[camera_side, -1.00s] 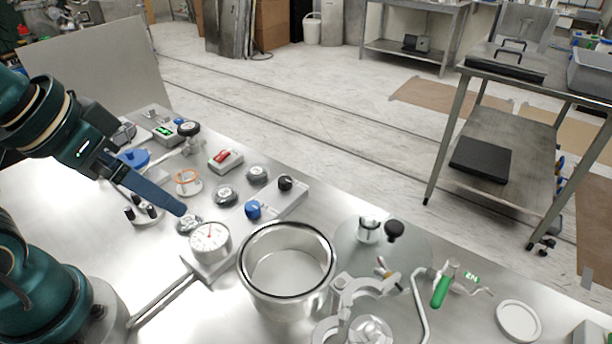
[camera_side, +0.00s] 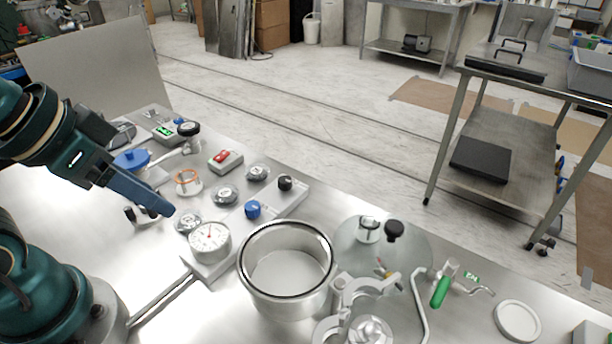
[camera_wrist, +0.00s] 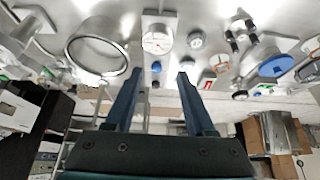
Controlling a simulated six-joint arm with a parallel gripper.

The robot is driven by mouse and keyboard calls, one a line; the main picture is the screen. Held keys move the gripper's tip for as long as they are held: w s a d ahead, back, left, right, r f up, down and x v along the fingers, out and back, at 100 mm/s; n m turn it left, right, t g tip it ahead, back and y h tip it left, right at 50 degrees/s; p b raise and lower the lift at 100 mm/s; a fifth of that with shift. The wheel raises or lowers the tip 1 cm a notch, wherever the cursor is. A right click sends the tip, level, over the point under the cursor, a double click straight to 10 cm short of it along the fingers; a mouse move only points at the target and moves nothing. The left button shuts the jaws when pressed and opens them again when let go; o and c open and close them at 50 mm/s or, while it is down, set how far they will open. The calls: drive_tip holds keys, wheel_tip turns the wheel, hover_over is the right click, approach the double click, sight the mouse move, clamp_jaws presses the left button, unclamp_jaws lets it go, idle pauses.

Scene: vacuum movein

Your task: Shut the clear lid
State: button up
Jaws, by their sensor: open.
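The clear lid (camera_side: 418,252) is a see-through disc with a black knob (camera_side: 395,229) and a metal fitting (camera_side: 368,232). It stands open at the right of the steel chamber (camera_side: 247,283), a round pot with a dark rim whose mouth is uncovered. The chamber also shows at the left in the wrist view (camera_wrist: 72,66). My gripper (camera_side: 168,211) is open and empty, left of the chamber and near the gauge. In the wrist view its two fingers (camera_wrist: 158,78) are spread apart. I cannot make out the lid clearly there.
A metal clamp (camera_side: 352,292) and a green-handled valve (camera_side: 440,292) stand near the lid.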

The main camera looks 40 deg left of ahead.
drive_tip(key=shift+s+d+m, duration=0.1)
drive_tip(key=shift+m, duration=0.3)
drive_tip(key=c, duration=0.5)
drive_tip(key=w+d+r+m, duration=0.1)
drive_tip(key=r, duration=0.1)
drive_tip(key=w+d+r+m+h, duration=0.1)
drive_tip(key=w+r+m, duration=0.1)
drive_tip(key=r, duration=0.1)
drive_tip(key=w+d+r+m+h, duration=0.1)
drive_tip(key=d+r+m, duration=0.1)
drive_tip(key=shift+w+r, duration=0.2)
drive_tip(key=shift+w, duration=0.05)
clamp_jaws()
drive_tip(key=w+d+r+m+g+h, duration=0.1)
drive_tip(key=w+d+r+m+h, duration=0.2)
drive_tip(key=w+d+r+m, duration=0.35)
drive_tip(key=m+g+h, duration=0.4)
drive_tip(key=m+g, duration=0.1)
drive_tip(key=m, duration=0.1)
hover_over(402, 228)
drive_tip(key=a, duration=0.3)
wheel_tip(402, 228, down, 12)
drive_tip(key=shift+y, duration=0.3)
drive_tip(key=x, duration=0.9)
drive_tip(key=shift+d, duration=0.4)
drive_tip(key=shift+w+a+f, duration=0.1)
drive_tip(key=shift+a+f, duration=0.2)
drive_tip(key=shift+a, duration=0.75)
drive_tip(key=shift+a+f, duration=0.1)
drive_tip(key=shift+a, duration=0.75)
